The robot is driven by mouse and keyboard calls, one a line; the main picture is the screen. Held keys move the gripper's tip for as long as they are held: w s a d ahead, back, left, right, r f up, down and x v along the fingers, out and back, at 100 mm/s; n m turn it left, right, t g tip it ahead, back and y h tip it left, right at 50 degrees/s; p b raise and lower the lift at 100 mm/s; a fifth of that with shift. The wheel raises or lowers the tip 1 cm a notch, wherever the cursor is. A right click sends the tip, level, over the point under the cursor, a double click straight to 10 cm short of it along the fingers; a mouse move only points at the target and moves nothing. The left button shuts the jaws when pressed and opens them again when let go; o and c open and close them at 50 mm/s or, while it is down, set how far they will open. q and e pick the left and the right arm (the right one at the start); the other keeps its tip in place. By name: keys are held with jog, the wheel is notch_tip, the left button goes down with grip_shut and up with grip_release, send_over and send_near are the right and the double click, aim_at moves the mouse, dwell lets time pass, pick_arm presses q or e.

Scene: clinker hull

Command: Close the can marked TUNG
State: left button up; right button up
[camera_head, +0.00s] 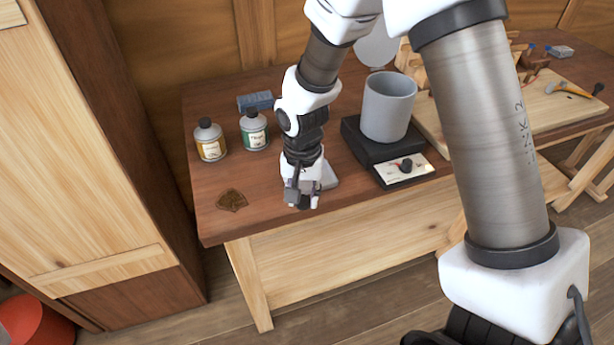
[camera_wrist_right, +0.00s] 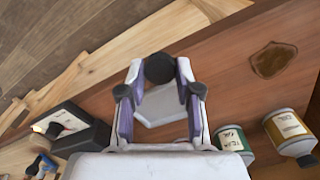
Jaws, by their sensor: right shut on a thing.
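My right gripper (camera_head: 302,200) is over the table near its front edge, pointing down. In the right wrist view its fingers (camera_wrist_right: 159,88) are shut on a black round cap (camera_wrist_right: 160,68). A can with an amber label (camera_head: 211,146) stands upright at the left of the table, and a can with a green label (camera_head: 254,134) stands to its right. Both show dark tops in the head view. The right wrist view also shows the amber can (camera_wrist_right: 286,127) and the green can (camera_wrist_right: 233,141). I cannot read which is marked TUNG. My left gripper is not in view.
A pale grey flat piece (camera_wrist_right: 163,103) lies on the table below the gripper. A grey pot (camera_head: 388,108) stands on a black hotplate (camera_head: 362,148) to the right. A blue box (camera_head: 256,101) is behind the cans. A brown stain (camera_head: 231,200) marks the front left.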

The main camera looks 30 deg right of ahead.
jog(key=s+a, duration=0.2)
jog(key=s, duration=0.1)
jog(key=shift+s+a+r, duration=0.2)
jog(key=shift+a, duration=0.2)
jog(key=w+a+f+n, duration=0.1)
jog(key=w+n, duration=0.1)
jog(key=w, duration=0.1)
jog(key=w+a+f+n, duration=0.1)
jog(key=w+n, duration=0.2)
jog(key=w+a+f+n, duration=0.1)
jog(key=w+n, duration=0.2)
jog(key=shift+w+a+f, duration=0.2)
jog(key=shift+w+a, duration=0.15)
jog(key=shift+s, duration=0.1)
jog(key=shift+s+r, duration=0.1)
